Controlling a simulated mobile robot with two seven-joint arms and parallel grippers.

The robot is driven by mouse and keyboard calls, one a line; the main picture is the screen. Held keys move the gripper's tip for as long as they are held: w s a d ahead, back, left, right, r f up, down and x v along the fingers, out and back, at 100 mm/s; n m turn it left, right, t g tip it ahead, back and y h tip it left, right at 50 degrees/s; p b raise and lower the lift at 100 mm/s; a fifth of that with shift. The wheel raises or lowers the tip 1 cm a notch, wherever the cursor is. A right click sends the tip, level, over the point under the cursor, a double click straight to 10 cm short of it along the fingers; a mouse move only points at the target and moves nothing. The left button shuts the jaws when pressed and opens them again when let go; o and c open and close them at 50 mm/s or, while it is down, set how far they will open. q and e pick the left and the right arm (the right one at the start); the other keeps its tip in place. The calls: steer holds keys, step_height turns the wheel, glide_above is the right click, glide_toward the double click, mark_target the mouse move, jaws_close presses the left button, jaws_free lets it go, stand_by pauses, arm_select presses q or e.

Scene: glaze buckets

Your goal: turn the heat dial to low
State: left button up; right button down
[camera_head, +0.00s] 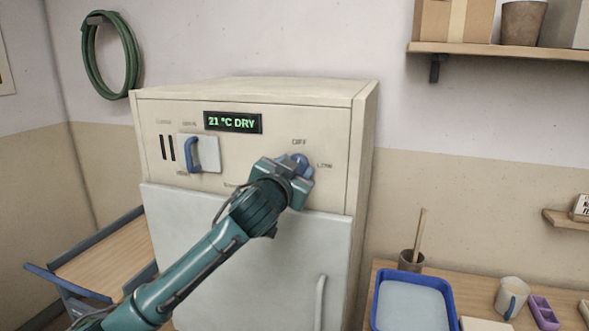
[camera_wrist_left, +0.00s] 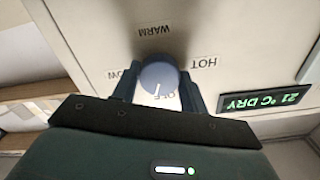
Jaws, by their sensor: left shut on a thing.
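The heat dial (camera_head: 298,161) is a round blue-grey knob on the upper right of the cream cabinet's (camera_head: 318,107) front panel. The word OFF is printed above it and LOW to its right in the head view. My left gripper (camera_head: 291,167) is shut on the dial and partly hides it. In the left wrist view, which is upside down, the fingers (camera_wrist_left: 158,88) stand on either side of the dial (camera_wrist_left: 159,73). Its white mark points toward OFF; WARM, HOT and a partly covered LOW show around it. My right gripper is not in view.
A display (camera_head: 233,122) reads 21 °C DRY. A blue handle (camera_head: 194,153) on a pale plate is left of the dial. The door (camera_head: 210,215) below is closed. A wooden-topped cart (camera_head: 105,255) stands left; a blue tray (camera_head: 376,315) and mug (camera_head: 511,296) are on the right-hand table.

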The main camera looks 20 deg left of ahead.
arm_select(q)
steer(key=m, duration=1.3)
steer(key=shift+m, duration=0.3)
stand_by(0.4)
steer(key=o, duration=1)
steer(key=shift+s, duration=0.1)
steer(key=s+b, duration=0.3)
steer(key=s, duration=1)
steer(key=shift+a, duration=0.2)
